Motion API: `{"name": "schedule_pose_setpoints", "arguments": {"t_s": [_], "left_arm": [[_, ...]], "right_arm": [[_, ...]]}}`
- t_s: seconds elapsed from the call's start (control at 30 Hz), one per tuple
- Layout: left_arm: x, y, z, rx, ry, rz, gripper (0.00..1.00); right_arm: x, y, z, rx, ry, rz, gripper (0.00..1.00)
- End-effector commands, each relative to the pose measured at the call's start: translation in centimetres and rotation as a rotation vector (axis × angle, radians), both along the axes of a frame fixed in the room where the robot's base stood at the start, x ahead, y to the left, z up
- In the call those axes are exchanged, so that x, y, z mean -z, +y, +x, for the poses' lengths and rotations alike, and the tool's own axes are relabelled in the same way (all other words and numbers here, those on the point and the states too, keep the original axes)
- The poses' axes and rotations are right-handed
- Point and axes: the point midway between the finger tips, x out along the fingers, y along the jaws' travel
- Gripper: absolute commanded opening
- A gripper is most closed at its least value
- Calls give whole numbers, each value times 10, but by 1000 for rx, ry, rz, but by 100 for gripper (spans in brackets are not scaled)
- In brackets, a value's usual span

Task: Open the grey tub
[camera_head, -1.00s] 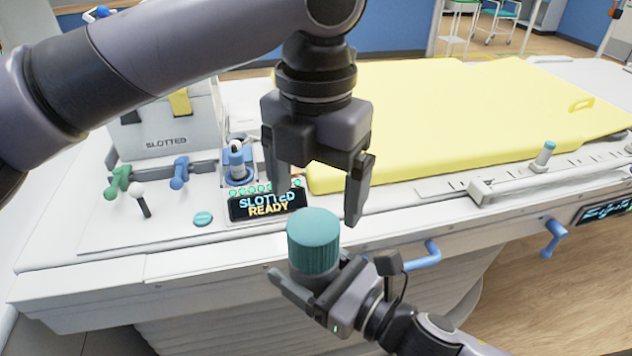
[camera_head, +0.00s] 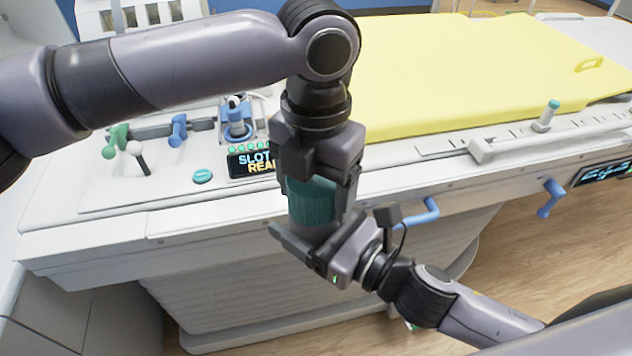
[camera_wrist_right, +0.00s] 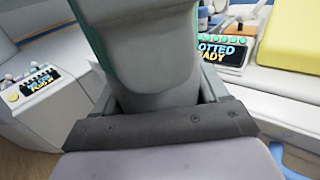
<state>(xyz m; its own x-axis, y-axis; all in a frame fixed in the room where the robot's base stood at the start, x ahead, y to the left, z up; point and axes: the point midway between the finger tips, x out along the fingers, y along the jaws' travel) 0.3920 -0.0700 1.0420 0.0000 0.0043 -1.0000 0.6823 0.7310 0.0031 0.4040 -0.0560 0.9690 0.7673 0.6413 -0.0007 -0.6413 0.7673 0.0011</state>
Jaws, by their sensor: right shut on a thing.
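The grey tub (camera_head: 307,231) with its ribbed teal lid (camera_head: 312,205) is upright in front of the bench edge. My right gripper (camera_head: 318,240) is shut on its grey body, below the lid. In the right wrist view the grey tub (camera_wrist_right: 150,50) fills the middle, large and close, between the fingers. My left gripper (camera_head: 316,180) points down from above, its fingers at the sides of the lid and covering its top. Whether they touch or squeeze the lid cannot be told.
Behind is a white bench (camera_head: 120,225) with a dark display (camera_head: 252,163), a blue-based device (camera_head: 236,122), and green and blue levers. A yellow pad (camera_head: 470,75) lies to the right. Blue handles (camera_head: 424,212) stick out from the front edge.

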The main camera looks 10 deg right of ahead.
Motion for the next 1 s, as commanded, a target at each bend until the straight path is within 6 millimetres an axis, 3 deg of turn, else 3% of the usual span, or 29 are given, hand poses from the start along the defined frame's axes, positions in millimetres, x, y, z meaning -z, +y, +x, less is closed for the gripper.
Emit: {"name": "schedule_pose_setpoints", "arguments": {"t_s": [0.03, 0.1, 0.37, 1.0], "left_arm": [[0, 0, 0, 0, 1, -1, 56], [0, -1, 0, 1, 1, -2, 34], [-1, -2, -1, -89, 4, -6, 34], [-2, -2, -1, -1101, 9, -9, 34]], "right_arm": [[-2, 0, 0, -1, -4, 2, 0], [-2, 0, 0, -1, -4, 2, 0], [-2, 1, 0, -1, -4, 2, 0], [-2, 2, -1, -5, -6, 1, 0]]}}
